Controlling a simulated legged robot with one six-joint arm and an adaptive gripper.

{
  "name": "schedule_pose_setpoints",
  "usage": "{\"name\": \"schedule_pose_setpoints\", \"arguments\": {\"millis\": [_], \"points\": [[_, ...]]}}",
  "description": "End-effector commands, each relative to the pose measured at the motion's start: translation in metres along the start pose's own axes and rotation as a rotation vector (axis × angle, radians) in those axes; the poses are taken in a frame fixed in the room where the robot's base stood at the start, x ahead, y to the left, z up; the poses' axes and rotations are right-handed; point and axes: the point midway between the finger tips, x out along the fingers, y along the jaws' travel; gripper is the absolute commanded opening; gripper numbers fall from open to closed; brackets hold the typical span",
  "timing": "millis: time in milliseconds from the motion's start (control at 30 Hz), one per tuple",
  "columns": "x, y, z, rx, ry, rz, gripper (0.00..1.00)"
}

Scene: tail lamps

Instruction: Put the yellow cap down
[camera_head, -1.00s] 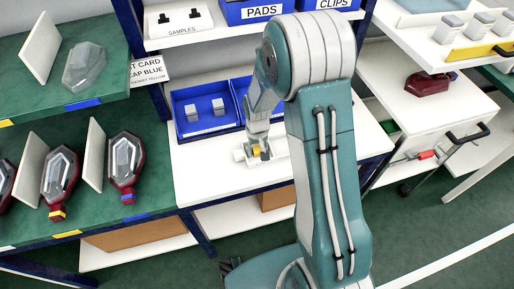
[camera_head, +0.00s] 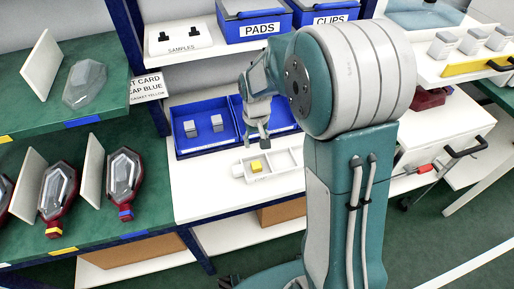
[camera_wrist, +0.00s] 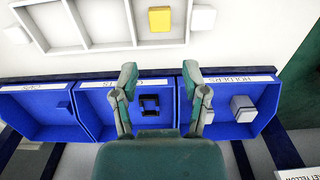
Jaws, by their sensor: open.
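The yellow cap (camera_head: 256,166) sits in the end compartment of a shallow white divided tray (camera_head: 283,152) on the white bench. It also shows in the wrist view (camera_wrist: 160,19), near the top edge, with the tray (camera_wrist: 112,48) around it. My gripper (camera_head: 263,138) is above the bench on the far side of the tray, apart from the cap. In the wrist view its two fingers (camera_wrist: 160,76) are spread with nothing between them. The other tray compartments in view look empty.
Blue bins (camera_head: 205,146) stand behind the tray; one (camera_wrist: 268,118) is labelled HOLDERS and contains pale blocks. A small white block (camera_wrist: 203,17) is beside the tray. Dark red lamps (camera_head: 124,180) with cards stand on the green shelf at left. Bench in front of the tray is clear.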

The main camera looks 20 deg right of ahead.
Motion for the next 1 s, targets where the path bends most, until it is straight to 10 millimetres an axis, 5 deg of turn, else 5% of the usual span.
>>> {"name": "schedule_pose_setpoints", "arguments": {"millis": [267, 600, 1000], "points": [[-0.059, 0.000, 0.029, 0.000, 0.093, 0.000, 0.58], [-0.137, 0.000, 0.104, 0.000, 0.267, 0.000, 0.58], [-0.174, 0.000, 0.194, 0.000, 0.459, 0.000, 0.58]]}}
